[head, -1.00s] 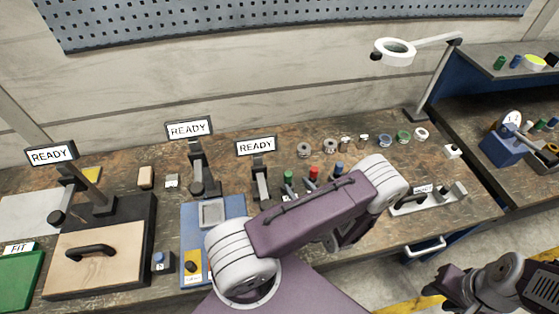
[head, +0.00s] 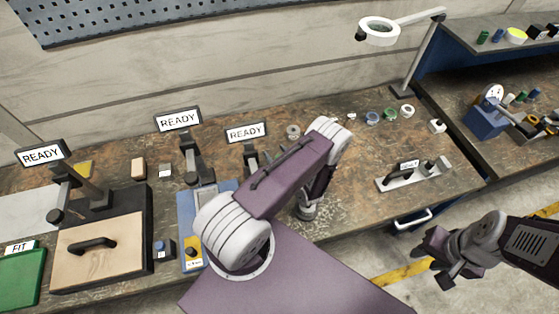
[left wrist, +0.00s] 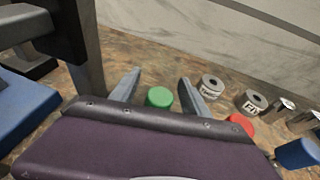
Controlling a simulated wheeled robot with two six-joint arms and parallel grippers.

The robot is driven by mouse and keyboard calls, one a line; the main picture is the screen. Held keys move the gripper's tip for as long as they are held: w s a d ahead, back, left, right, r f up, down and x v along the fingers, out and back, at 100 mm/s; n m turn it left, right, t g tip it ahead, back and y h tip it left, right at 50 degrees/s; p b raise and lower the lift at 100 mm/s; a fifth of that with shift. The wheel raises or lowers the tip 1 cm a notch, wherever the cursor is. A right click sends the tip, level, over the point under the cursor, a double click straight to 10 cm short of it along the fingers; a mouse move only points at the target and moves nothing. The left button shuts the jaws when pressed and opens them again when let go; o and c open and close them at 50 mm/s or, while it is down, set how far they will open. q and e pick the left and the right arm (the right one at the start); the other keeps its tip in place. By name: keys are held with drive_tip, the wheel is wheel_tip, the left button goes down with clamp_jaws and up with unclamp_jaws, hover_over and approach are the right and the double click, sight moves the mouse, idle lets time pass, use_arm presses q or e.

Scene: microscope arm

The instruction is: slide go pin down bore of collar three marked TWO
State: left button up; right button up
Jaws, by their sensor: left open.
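A green pin (left wrist: 159,97) stands on the bench in the left wrist view, between the spread fingers of my left gripper (left wrist: 160,83). The gripper is open and empty; I cannot tell whether it touches the pin. A red pin (left wrist: 240,122) and a blue pin (left wrist: 298,153) stand to the right. Two grey collars (left wrist: 211,87) (left wrist: 252,101) with small labels stand behind them; I cannot read the labels surely. In the head view my left arm hides the gripper and most pins. My right gripper (head: 447,264) hangs in front of the bench; its opening is unclear.
Stations with READY signs (head: 178,119) stand at left and centre. More rings (head: 372,118) stand along the back. A metal fixture (head: 410,176) sits at right, under a ring lamp (head: 379,32) on an arm.

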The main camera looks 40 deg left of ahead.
use_arm(q)
drive_tip(key=shift+w+a+f, duration=0.1)
drive_tip(key=shift+a+f, duration=0.05)
drive_tip(key=shift+a, duration=0.05)
drive_tip(key=c, duration=0.4)
clamp_jaws()
drive_tip(key=shift+r, duration=0.2)
